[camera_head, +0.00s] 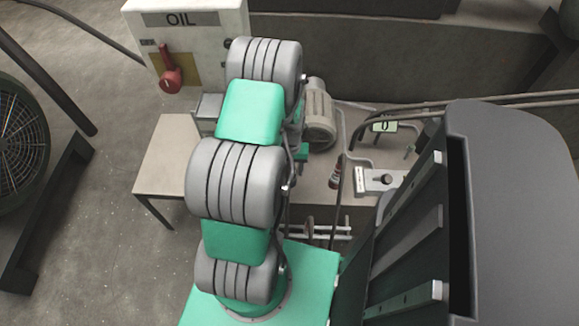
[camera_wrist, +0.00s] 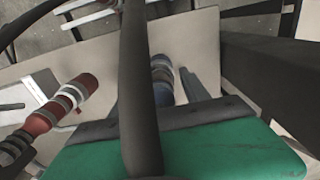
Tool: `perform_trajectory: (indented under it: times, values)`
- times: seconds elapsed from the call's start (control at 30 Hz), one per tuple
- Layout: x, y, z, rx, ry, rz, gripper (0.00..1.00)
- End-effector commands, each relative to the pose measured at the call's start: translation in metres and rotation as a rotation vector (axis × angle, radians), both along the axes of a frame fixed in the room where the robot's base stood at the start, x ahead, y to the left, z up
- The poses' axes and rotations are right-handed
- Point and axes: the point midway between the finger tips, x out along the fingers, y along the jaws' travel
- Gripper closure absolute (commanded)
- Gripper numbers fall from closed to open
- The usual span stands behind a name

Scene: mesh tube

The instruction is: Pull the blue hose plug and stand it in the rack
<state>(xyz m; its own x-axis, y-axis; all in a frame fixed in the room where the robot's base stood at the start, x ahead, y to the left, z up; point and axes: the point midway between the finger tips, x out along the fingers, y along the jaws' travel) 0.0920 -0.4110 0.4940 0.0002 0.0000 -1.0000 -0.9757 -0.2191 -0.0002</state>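The blue hose plug (camera_wrist: 162,88) shows in the wrist view just beyond the dark front edge of my gripper (camera_wrist: 176,97). It is dark blue with grey rings, and the black bar in front partly covers it. A grey finger-like part lies close on its right; I cannot tell whether it touches the plug. In the head view my own arm hides the gripper and the blue plug. The rack cannot be made out with certainty; pale rails (camera_head: 328,231) show low beside my arm.
A motor (camera_head: 318,112), a knobbed box (camera_head: 378,180) and the OIL cabinet (camera_head: 205,45) are nearby.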

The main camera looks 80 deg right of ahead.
Motion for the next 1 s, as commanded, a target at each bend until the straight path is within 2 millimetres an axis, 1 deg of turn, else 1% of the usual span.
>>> perform_trajectory:
  times: [0.03, 0.07, 0.63, 1.0]
  values:
    - [0.0000, 0.0000, 0.0000, 0.000, 0.000, 0.000, 0.51]
    - [0.0000, 0.0000, 0.0000, 0.000, 0.000, 0.000, 0.53]
    - [0.0000, 0.0000, -0.0001, 0.000, 0.000, 0.000, 1.00]
    - [0.0001, -0.0004, 0.0003, -0.001, 0.000, 0.000, 1.00]
